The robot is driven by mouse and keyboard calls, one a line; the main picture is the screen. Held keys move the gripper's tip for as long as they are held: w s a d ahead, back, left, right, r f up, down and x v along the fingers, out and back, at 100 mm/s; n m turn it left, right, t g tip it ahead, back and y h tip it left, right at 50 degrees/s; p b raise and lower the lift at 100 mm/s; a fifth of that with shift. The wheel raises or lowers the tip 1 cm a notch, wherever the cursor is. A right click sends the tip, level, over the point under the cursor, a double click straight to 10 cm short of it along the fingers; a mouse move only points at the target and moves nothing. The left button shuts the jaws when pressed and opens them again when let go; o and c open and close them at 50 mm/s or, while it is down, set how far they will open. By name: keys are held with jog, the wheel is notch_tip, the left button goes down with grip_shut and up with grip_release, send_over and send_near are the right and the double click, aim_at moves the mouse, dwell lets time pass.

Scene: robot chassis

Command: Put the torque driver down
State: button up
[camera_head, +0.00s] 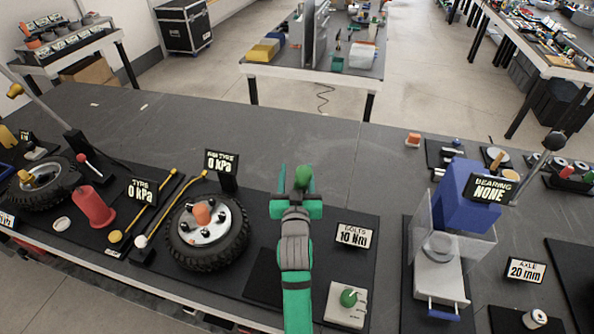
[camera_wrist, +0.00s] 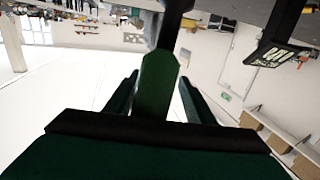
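The torque driver (camera_head: 304,177) has a green handle and shows between my gripper's fingers (camera_head: 297,190), above the black mat. In the wrist view, the driver (camera_wrist: 157,85) runs between the two dark green fingers (camera_wrist: 159,82), and a black shaft extends from it to the top of the picture. The fingers appear shut on the handle. The shaft's tip is out of view, so I cannot tell whether it touches anything. A "BOLTS 10 Nm" sign (camera_head: 354,236) stands right of my gripper.
A wheel (camera_head: 208,232) with an orange piece at its centre lies left of my gripper. A white block with a green knob (camera_head: 348,298) sits to the right, and a blue press (camera_head: 466,195) beyond it. The black mat (camera_head: 360,260) has bare patches. The table behind (camera_head: 300,135) is mostly clear.

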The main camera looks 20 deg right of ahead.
jog(key=v, duration=1.1)
